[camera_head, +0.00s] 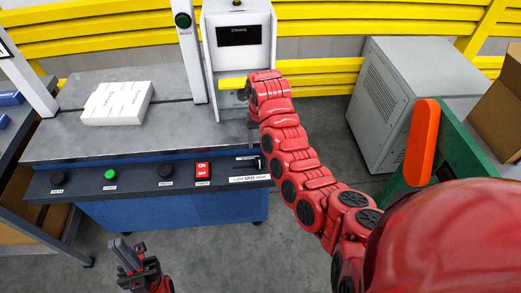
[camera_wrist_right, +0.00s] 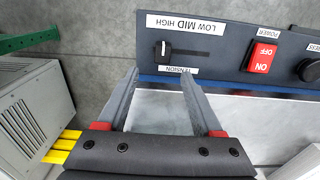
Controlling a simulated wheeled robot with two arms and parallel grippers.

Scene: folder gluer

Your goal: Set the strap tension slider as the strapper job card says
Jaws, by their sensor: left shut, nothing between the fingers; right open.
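The tension slider's dark knob (camera_wrist_right: 164,48) shows in the right wrist view, which sees the panel upside down. It sits at the HIGH end of its slot, above the TENSION label in that view's reversed layout. The LOW MID HIGH label (camera_head: 250,179) shows on the front panel in the head view. My right gripper (camera_wrist_right: 160,72) is open and empty, its fingers pointing toward the slider and apart from the knob. My left gripper (camera_head: 124,250) is shut and empty, low in front of the panel. I cannot make out the job card.
The strapper's front panel (camera_head: 140,181) has a red power switch (camera_head: 203,171), a green button (camera_head: 110,174) and black knobs. White cartons (camera_head: 118,103) lie on the tabletop. A grey cabinet (camera_head: 410,100) and an orange-topped green frame stand right.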

